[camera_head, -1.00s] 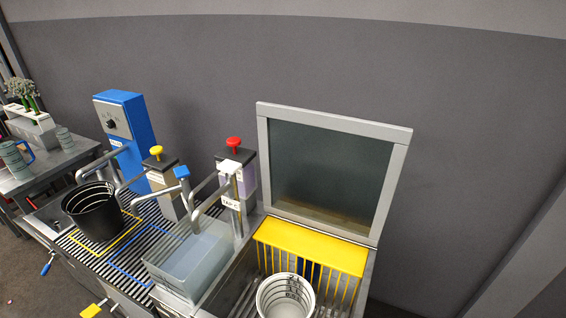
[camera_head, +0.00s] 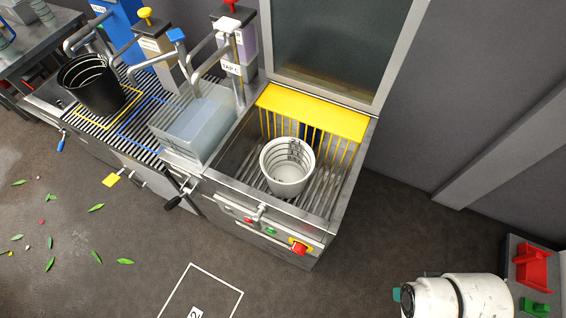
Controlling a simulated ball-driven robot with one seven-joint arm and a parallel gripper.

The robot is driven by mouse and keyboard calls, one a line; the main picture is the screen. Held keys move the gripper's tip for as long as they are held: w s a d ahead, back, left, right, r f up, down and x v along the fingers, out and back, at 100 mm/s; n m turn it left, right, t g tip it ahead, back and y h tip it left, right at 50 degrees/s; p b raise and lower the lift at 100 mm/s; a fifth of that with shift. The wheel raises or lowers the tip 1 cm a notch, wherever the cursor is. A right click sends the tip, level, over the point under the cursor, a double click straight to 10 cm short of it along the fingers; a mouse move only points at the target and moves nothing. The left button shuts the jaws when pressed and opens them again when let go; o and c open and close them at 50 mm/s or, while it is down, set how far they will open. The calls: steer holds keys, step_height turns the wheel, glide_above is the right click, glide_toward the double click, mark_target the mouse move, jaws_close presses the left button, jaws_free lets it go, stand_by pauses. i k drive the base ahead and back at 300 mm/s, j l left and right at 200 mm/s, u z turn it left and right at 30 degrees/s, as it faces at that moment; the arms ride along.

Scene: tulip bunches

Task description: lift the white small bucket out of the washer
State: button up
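The white small bucket (camera_head: 287,167) stands upright inside the washer (camera_head: 327,222), an open-topped metal basin. It rests on the slatted floor, and dark ring lines show on its inner wall. A yellow guard (camera_head: 312,112) with vertical bars stands behind it, at the back of the basin. The washer's framed glass lid (camera_head: 337,50) is raised at the back. Nothing touches the bucket that I can see. My gripper is not in view.
A clear water tub (camera_head: 196,130) and taps stand left of the washer. A black bucket (camera_head: 90,88) stands on the grate further left. The front panel has a red button (camera_head: 299,246). Floor in front is open, with scattered leaves. A red bin (camera_head: 533,267) sits at lower right.

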mark_target(288, 164)
steer(key=i+l+u, duration=0.15)
steer(key=i+u, duration=0.25)
steer(key=i+l+u, duration=0.15)
steer(key=u, duration=0.2)
steer(key=i+l+u, duration=0.2)
steer(key=l+u, duration=0.2)
steer(key=i+l+u, duration=0.2)
steer(key=u, duration=0.15)
steer(key=l, duration=0.1)
